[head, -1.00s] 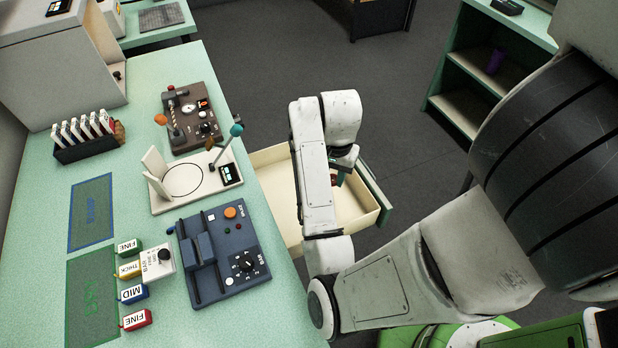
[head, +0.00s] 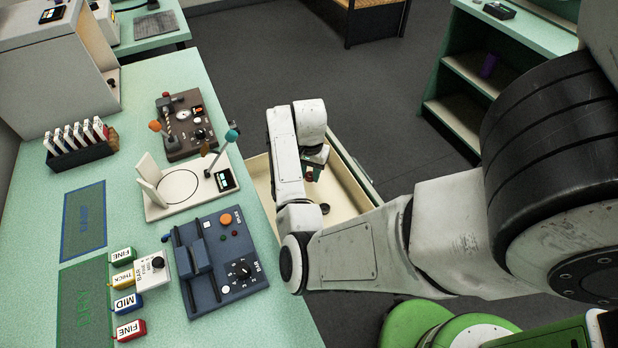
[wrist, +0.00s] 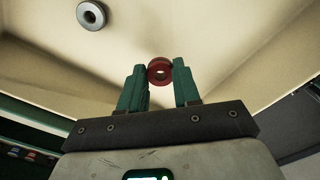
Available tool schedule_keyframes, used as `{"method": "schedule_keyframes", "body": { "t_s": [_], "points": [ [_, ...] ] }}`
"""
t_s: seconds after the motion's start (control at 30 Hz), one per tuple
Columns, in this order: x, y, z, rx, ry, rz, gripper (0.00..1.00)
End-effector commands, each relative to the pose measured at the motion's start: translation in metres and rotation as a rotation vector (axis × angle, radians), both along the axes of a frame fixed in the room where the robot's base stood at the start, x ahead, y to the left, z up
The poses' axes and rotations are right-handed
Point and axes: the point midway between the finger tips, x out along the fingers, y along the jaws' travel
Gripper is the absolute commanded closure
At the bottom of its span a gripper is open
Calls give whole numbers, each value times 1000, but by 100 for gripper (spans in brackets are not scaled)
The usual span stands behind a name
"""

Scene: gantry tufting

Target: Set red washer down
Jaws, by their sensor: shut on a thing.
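My gripper (wrist: 159,80) is shut on the red washer (wrist: 160,64), which sits between the tips of its two green fingers. Both are above the open cream drawer (wrist: 235,55), and the gap between washer and drawer floor is hard to judge. A grey washer (wrist: 91,14) lies on the drawer floor, ahead and to the left in the wrist view. In the head view my gripper (head: 312,173) is partly behind my arm, over the drawer (head: 345,196). A small dark round thing (head: 324,208) shows in the drawer there.
The mint worktop (head: 240,305) left of the drawer holds a blue control box (head: 215,262), a white stand (head: 190,188), a brown instrument (head: 185,125) and several labelled blocks (head: 130,328). A green shelf unit (head: 470,85) stands at the right. The drawer floor has free room.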

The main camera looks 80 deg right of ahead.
Motion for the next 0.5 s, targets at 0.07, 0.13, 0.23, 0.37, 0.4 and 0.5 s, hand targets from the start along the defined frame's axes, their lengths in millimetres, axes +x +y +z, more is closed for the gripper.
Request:
{"method": "schedule_keyframes", "body": {
  "t_s": [0.07,0.13,0.23,0.37,0.4,0.5],
  "points": [
    [3,-2,-4,2,-1,-1,98],
    [3,-3,-13,3,1,1,98],
    [3,-3,-27,2,1,2,98],
    [3,-3,-35,1,0,2,98],
    [3,-3,-35,0,0,2,98],
    [3,-3,-35,0,-1,1,98]
  ]
}}
